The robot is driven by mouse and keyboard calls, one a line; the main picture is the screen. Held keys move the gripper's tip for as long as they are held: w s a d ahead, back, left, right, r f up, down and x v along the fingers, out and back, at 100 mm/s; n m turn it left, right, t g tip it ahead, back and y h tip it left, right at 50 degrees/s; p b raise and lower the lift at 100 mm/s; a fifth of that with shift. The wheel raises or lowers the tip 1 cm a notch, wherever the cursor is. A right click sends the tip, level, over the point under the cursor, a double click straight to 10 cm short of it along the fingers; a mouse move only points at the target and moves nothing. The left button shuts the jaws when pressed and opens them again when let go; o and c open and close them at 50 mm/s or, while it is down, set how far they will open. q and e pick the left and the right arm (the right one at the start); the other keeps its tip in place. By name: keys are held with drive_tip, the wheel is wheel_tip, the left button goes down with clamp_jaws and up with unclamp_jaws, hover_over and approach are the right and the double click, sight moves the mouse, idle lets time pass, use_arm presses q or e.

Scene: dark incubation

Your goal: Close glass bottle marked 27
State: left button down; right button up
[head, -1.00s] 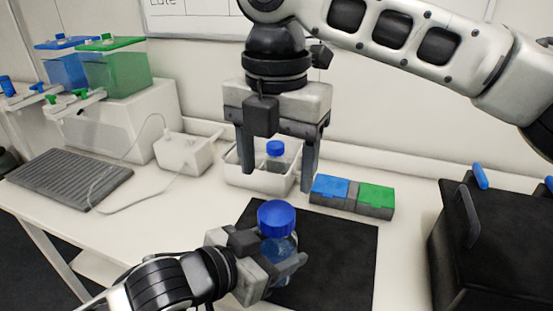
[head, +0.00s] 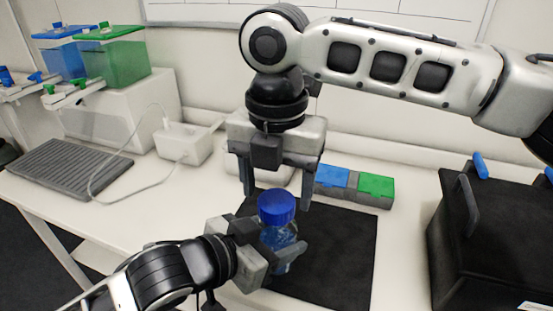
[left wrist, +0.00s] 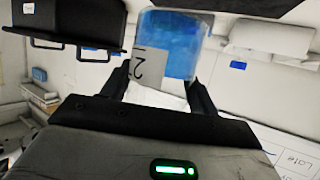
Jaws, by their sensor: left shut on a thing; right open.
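The glass bottle (head: 281,240) is clear with a blue cap (head: 277,206) on its top. It stands about upright over the black mat (head: 340,255). My left gripper (head: 283,258) is shut on the bottle's body, below the cap. In the left wrist view the blue-tinted bottle (left wrist: 180,45) sits between the fingers, with a grey label (left wrist: 148,68) showing a "2"; the rest of the number is not readable. My right gripper (head: 276,203) is open, pointing down, with its fingers on both sides above and around the cap, seemingly behind or over it. I cannot tell whether they touch the cap.
A blue and green box pair (head: 352,185) stands behind the mat. A white tray (head: 250,170) is partly hidden behind my right gripper. A black box (head: 485,235) stands at the right. A grey keyboard-like rack (head: 68,172) and a white cabled box (head: 187,143) are at the left.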

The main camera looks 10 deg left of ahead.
sight(276, 234)
drive_tip(key=shift+f, duration=1.1)
drive_tip(key=c, duration=1)
drive_tip(key=m, duration=0.2)
drive_tip(key=shift+m, duration=0.4)
drive_tip(key=m, duration=0.4)
drive_tip(key=shift+m, duration=0.3)
drive_tip(key=m, duration=0.4)
drive_tip(key=shift+m, duration=0.4)
drive_tip(key=m, duration=0.4)
